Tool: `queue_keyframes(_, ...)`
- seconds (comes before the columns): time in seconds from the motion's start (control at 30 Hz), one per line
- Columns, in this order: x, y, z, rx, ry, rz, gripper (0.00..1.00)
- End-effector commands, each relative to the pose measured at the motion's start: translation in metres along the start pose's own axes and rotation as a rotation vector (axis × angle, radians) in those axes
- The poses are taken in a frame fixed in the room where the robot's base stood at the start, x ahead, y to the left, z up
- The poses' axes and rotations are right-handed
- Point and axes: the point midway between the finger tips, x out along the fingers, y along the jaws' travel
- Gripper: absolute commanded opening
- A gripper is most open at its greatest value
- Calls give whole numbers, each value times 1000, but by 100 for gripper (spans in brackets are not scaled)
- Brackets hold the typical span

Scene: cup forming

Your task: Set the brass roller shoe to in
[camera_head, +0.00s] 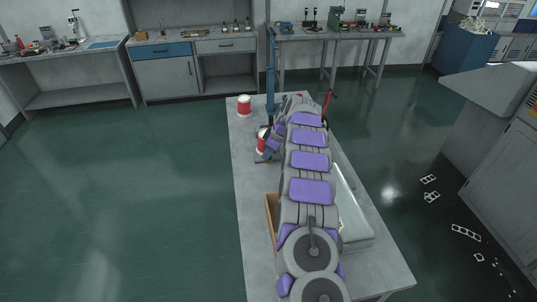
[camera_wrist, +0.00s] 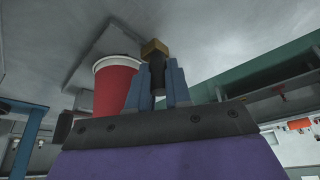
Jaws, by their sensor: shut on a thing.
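A small brass-coloured block (camera_wrist: 154,48), which looks like the brass roller shoe, shows at the top middle of the wrist view. A short dark stem (camera_wrist: 158,80) sits just below it. My gripper (camera_wrist: 161,80) has its two blue fingers on either side of the stem and is shut on it. A red cup with a white rim (camera_wrist: 116,92) stands just left of the fingers, and it also shows beside my arm in the head view (camera_head: 262,142). The brass block cannot be made out in the head view, where my arm covers much of that area.
A blue upright post (camera_head: 270,75) rises at the far end of the grey table (camera_head: 250,210). Another red cup (camera_head: 244,106) stands at the table's far left corner. A wooden-edged box (camera_head: 271,215) lies beside my arm. The green floor to the left is clear.

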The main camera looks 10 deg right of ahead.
Motion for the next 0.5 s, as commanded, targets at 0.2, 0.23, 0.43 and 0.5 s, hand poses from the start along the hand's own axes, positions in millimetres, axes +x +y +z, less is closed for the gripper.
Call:
queue_keyframes(0.2, 2, 8, -3, 1, 0, 2, 0)
queue_keyframes(0.23, 2, 9, -3, 1, 1, 3, 0)
queue_keyframes(0.43, 1, 10, -4, 1, 3, 6, 0)
queue_keyframes(0.5, 1, 11, -4, 1, 3, 7, 21)
